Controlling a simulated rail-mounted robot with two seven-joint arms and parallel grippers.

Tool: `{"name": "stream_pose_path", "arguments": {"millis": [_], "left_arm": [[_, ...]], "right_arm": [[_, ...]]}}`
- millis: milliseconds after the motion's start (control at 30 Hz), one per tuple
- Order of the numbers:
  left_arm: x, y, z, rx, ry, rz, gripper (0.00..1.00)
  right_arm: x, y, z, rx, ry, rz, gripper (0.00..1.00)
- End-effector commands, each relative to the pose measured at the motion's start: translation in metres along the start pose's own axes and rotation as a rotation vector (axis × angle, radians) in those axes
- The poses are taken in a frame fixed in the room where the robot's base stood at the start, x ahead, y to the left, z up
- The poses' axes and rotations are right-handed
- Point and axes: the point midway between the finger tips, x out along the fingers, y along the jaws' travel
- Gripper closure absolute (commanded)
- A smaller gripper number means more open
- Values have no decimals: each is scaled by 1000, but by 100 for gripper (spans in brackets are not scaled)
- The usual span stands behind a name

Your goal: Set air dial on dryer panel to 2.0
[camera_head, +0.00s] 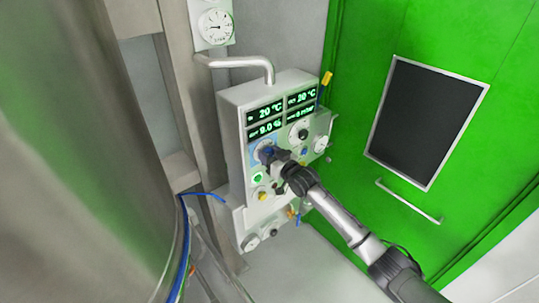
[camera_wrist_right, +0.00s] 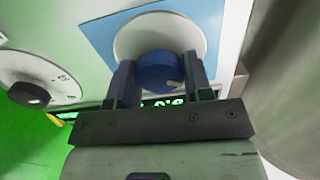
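The grey dryer panel (camera_head: 240,105) stands at the centre of the head view, with green-lit displays. Two read about 20 °C; the one above the blue dial (camera_head: 264,151) seems to read 9.0. The dial's blue knob (camera_wrist_right: 158,72) has a light pointer mark and sits on a white disc (camera_wrist_right: 128,38) with a blue backing plate. My right gripper (camera_head: 270,154) is at this knob. In the wrist view the fingers of my right gripper (camera_wrist_right: 160,80) lie on either side of the knob, seemingly touching it. My left gripper is out of view.
A second dial with a black knob (camera_wrist_right: 29,95) is beside the blue one. A green illuminated button (camera_head: 257,177) sits below it. A bent pipe (camera_head: 240,62) runs above the panel. A large metal vessel (camera_head: 80,150) fills the left, and a green door (camera_head: 440,40) the right.

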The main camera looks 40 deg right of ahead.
Motion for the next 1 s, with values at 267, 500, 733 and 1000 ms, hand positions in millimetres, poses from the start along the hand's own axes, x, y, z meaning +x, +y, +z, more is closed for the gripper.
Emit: {"name": "stream_pose_path", "arguments": {"millis": [267, 500, 733, 1000], "left_arm": [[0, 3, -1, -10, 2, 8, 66], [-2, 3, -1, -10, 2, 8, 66], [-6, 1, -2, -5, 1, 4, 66], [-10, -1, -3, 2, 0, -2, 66]], "right_arm": [[0, 0, 0, 0, 0, 0, 77], [0, 0, 0, 40, 0, 0, 77], [0, 0, -1, 188, -1, 0, 77], [0, 0, 0, 442, 0, 0, 77]]}}
